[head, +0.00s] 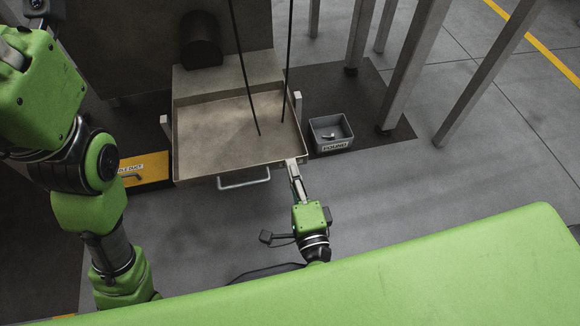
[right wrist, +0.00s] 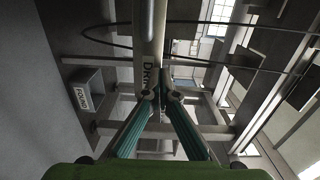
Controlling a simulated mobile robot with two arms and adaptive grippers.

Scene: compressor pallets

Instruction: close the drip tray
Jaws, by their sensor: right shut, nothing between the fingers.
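The drip tray (head: 235,168) is a shallow beige tray standing out from the machine, with a pale bar handle (head: 244,182) on its front. Two thin black hoses hang down over its inside. My right gripper (head: 296,170) is shut and empty at the tray's front right corner, to the right of the handle. In the right wrist view the fingertips (right wrist: 160,94) meet right at the tray's pale front edge (right wrist: 149,50), which has partly hidden lettering; I cannot tell if they touch it. My left arm is at the left of the head view, but its gripper is out of frame.
A grey bin labelled FOUND (head: 331,133) sits on the dark mat right of the tray; it also shows in the right wrist view (right wrist: 88,92). A yellow labelled box (head: 145,170) is left of the tray. Metal posts (head: 413,60) stand at right. Floor in front is clear.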

